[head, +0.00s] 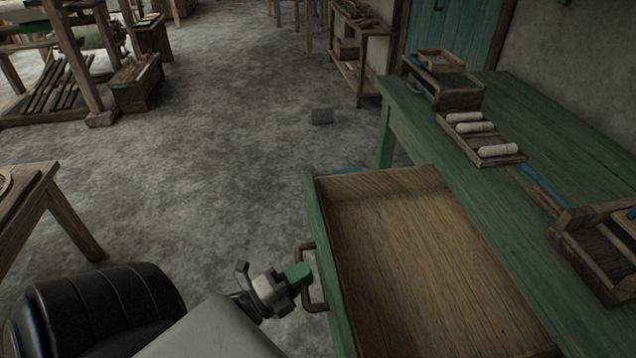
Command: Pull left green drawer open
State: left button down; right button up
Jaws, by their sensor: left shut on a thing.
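The green drawer (330,265) stands pulled out from the green table (400,122), toward the left of the picture. Its wooden inside (420,270) shows and looks empty. A dark metal handle (307,250) is on its green front. The exact contact is partly hidden by the fingers. My right gripper is not in view.
On the green table lie a tray of white rolls (485,140), a wooden box (445,85) and another wooden tray (595,240). A wooden table (40,200) stands at the left.

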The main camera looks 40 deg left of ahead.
pick_arm(q)
jog(key=shift+s, duration=0.15)
jog(key=c, duration=1.1)
grip_release()
jog(key=shift+o, duration=0.2)
jog(key=v, duration=1.1)
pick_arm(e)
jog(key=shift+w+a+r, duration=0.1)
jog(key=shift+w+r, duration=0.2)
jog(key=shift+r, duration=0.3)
pick_arm(q)
jog(key=shift+f, duration=0.1)
